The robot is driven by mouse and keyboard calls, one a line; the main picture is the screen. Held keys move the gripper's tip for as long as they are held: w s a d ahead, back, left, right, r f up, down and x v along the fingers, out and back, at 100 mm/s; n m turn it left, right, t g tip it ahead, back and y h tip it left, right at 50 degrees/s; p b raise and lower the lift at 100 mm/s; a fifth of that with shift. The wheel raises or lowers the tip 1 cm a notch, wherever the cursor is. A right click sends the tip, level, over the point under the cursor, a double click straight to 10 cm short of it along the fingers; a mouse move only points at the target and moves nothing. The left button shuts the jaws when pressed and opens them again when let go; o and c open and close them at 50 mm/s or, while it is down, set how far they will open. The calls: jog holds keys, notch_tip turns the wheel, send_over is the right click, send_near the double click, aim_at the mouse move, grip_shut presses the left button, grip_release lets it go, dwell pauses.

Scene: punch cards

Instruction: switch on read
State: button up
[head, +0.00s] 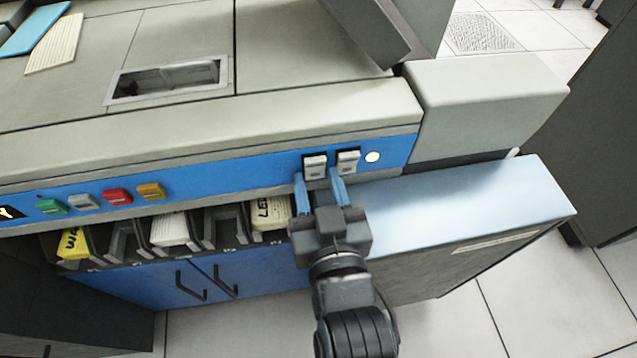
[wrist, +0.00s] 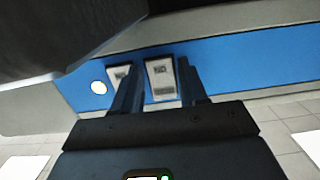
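Two pale rocker switches sit side by side on the blue front panel: a left switch (head: 315,163) and a right switch (head: 348,159). Their labels are too small to read, so I cannot tell which is read. My gripper (head: 318,181) is open, its two blue fingers pointing up at the panel around the left switch's lower end. In the wrist view the left switch (wrist: 161,82) shows between the fingers (wrist: 158,78), and the right switch (wrist: 122,76) is partly hidden by one finger. I cannot tell whether the fingers touch the panel.
A round pale lamp (head: 372,157) is beside the right switch. Green, grey, red and orange buttons (head: 117,197) line the panel's left. Card bins (head: 207,228) lie below it, some holding cards. A pale ledge (head: 460,204) juts out right of my gripper.

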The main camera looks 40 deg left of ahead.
jog(key=shift+v, duration=3.9)
jog(key=s+d+m+t+h+p, duration=0.35)
jog(key=d+m+h, duration=0.2)
jog(key=d, duration=1.45)
jog(key=s+d+r+m+h+p, duration=0.1)
jog(key=s+d+r+m+h, duration=0.1)
jog(key=s+d, duration=0.5)
jog(key=s+d+r+m+h+p, duration=0.1)
jog(key=s+d+r+m+h, duration=0.1)
jog(key=s+d+r+h, duration=0.3)
jog(key=shift+s+d+r+p, duration=0.2)
jog(key=shift+s+d+p, duration=0.1)
jog(key=shift+s+d, duration=0.6)
